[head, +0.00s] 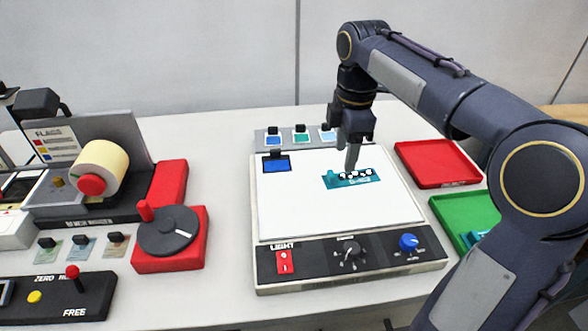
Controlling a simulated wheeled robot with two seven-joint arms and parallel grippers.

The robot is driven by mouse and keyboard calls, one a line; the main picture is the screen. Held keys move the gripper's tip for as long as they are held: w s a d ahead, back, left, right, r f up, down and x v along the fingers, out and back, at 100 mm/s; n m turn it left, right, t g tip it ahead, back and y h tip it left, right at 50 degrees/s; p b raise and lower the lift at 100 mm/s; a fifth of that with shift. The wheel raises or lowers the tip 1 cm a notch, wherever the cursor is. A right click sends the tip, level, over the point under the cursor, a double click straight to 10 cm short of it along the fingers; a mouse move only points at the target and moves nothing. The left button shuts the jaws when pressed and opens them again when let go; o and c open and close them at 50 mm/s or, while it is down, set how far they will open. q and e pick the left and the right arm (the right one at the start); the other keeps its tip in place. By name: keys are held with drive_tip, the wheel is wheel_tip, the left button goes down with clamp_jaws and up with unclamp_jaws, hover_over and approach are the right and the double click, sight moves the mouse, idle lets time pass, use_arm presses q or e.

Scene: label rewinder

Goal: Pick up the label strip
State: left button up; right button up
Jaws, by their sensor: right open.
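The label strip (340,182) is a short teal strip with dark and white marks. It lies on the white top of the light table (290,205), right of its middle. My right gripper (352,172) points down from above, with its fingertips at the strip's upper edge. The fingers overlap in this view, so their gap and any contact with the strip are hard to see. Part of the strip is hidden behind the fingertips. My left gripper is out of view.
A red tray (438,183) and a green tray (453,205) with a teal piece stand to the right. Left are a red-based crank wheel (170,232) and the rewinder with a cream roll (108,165). Small colored blocks on a holder (301,137) stand behind the light table.

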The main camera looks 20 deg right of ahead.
sight(333, 173)
drive_tip(key=shift+w+a+f+n, duration=0.15)
drive_tip(key=shift+w+a+n, duration=0.25)
drive_tip(key=shift+w, duration=0.4)
drive_tip(key=shift+w+f, duration=0.15)
drive_tip(key=shift+f, duration=0.1)
drive_tip(key=f, duration=0.3)
drive_tip(key=f+b, duration=0.1)
drive_tip(key=f, duration=0.3)
drive_tip(key=shift+w, duration=0.2)
drive_tip(key=shift+c, duration=0.3)
drive_tip(key=shift+r, duration=0.1)
drive_tip(key=c, duration=1)
